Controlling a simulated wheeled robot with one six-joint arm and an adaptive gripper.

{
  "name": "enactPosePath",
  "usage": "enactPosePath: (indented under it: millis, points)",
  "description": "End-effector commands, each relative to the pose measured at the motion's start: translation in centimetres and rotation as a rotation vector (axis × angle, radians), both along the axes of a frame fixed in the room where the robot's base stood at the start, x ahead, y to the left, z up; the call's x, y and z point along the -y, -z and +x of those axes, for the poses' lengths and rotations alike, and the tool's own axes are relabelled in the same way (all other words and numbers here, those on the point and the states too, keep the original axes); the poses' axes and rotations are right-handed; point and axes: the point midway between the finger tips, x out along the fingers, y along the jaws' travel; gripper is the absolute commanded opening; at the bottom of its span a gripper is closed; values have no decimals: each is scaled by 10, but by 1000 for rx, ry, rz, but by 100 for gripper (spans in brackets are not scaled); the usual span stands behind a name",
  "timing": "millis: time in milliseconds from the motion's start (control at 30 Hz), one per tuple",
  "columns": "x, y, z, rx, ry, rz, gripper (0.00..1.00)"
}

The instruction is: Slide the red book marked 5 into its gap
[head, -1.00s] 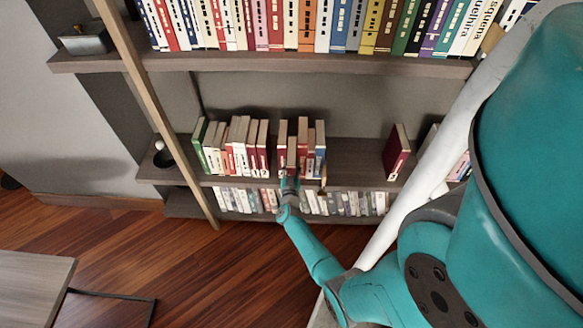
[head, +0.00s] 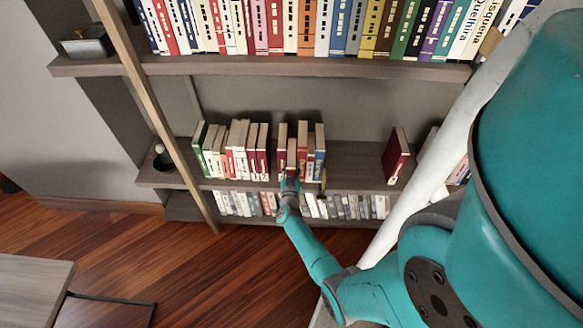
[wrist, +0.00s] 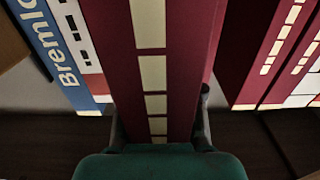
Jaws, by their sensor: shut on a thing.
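A red book (head: 291,154) with cream spine panels is in my gripper (head: 290,176), upright at the front of the middle shelf (head: 350,160). In the wrist view the red book (wrist: 182,70) runs between the two fingers of my gripper (wrist: 157,120), which are shut on its sides. It stands between a red book (head: 282,146) on the left and a taller red book (head: 303,142) on the right. Its top shows lower and nearer than theirs, so it seems to stick out. No number 5 is readable. The bottom of the gap is hidden.
A blue book (head: 319,150) stands at the right of the group; it also shows in the wrist view (wrist: 58,50). A row of books (head: 232,148) stands to the left. A dark red book (head: 396,156) stands alone at right. A wooden post (head: 150,105) crosses at left.

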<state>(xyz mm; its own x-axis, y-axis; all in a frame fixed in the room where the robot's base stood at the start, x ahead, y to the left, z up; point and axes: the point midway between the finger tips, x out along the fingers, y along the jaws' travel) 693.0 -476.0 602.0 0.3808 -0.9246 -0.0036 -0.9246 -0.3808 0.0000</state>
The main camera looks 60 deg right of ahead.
Motion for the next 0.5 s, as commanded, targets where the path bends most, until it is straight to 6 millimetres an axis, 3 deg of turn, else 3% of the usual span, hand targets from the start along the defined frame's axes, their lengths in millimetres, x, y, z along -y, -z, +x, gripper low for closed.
enactPosePath:
  millis: [200, 233, 333, 500]
  points:
    - [0, 0, 0, 0, 0, 0, 0]
    - [0, 0, 0, 0, 0, 0, 39]
    - [0, 0, 0, 0, 0, 1, 64]
    - [0, 1, 0, 0, 0, 1, 66]
